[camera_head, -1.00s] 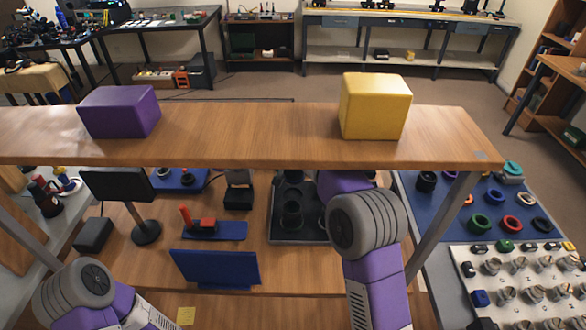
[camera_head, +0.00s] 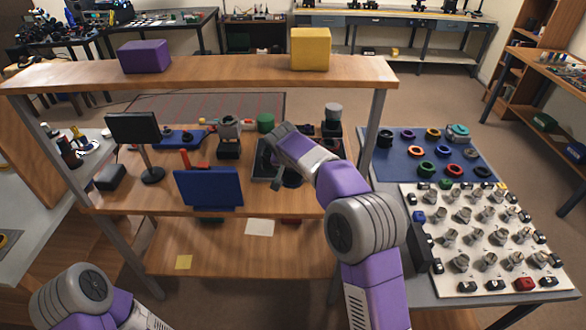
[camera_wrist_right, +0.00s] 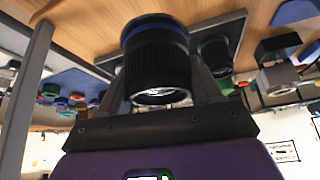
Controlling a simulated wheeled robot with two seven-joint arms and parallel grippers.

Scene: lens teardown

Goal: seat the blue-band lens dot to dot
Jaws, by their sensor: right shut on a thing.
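In the right wrist view, my right gripper (camera_wrist_right: 158,95) is shut on a black ribbed lens with a blue band (camera_wrist_right: 155,62). The band is at the end toward the wooden board, and a glassy end faces the camera. I cannot tell whether the lens touches anything beyond it. No dot is visible on it. In the head view my right arm reaches over the dark tray (camera_head: 260,178) on the bench, and its wrist hides the held lens. A green-banded black lens (camera_wrist_right: 213,52) stands beside it in the wrist view. My left gripper is out of view.
A raised shelf (camera_head: 200,74) spans the bench, carrying a purple block (camera_head: 144,56) and a yellow block (camera_head: 310,48). A blue panel (camera_head: 209,187) and a small monitor (camera_head: 133,128) stand left of the tray. A blue mat (camera_head: 400,165) with coloured rings lies right, beyond a post (camera_head: 372,125).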

